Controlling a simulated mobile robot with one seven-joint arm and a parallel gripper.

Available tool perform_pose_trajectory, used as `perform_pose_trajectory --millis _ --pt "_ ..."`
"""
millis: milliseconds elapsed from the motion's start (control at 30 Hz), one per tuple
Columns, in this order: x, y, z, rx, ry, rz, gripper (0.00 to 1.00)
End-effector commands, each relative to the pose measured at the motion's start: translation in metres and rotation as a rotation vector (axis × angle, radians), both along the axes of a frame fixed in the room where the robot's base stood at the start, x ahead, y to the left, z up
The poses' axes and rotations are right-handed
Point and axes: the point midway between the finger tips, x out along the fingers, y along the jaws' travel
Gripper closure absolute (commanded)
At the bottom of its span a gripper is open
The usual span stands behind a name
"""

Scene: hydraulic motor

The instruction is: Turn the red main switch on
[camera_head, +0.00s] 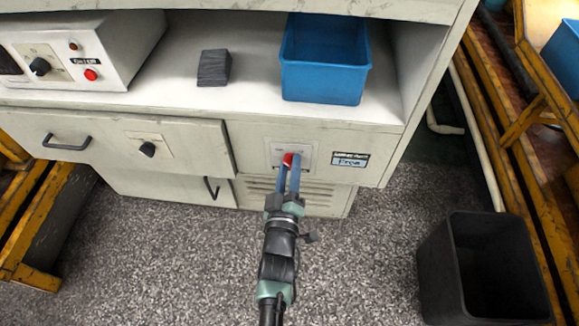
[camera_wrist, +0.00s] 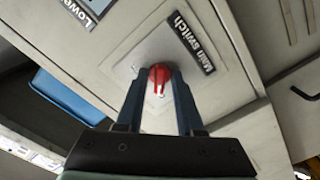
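The red main switch (camera_wrist: 159,77) is a round red knob with a pale mark. It sits on a light square plate beside the "Main switch" label (camera_wrist: 194,42) in the wrist view. In the head view the red main switch (camera_head: 288,159) shows on the cabinet's lower front panel, partly hidden by my fingers. My gripper (camera_wrist: 159,80) has its two blue-grey fingers on either side of the knob, and the knob fills the space between the tips. My gripper (camera_head: 289,160) reaches the panel from the front in the head view.
A blue bin (camera_head: 325,80) and a dark block (camera_head: 214,67) stand on the shelf above. A control box (camera_head: 110,50) is at upper left. A black bin (camera_head: 440,270) stands on the floor at right. Yellow frames (camera_head: 25,270) flank the cabinet. The floor in front is clear.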

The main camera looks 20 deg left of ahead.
Motion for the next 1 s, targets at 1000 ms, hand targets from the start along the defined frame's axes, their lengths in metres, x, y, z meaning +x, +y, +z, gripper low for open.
perform_pose_trajectory --millis 1000 --pt "-0.0008 0.0001 -0.0018 0.462 0.133 0.000 1.00"
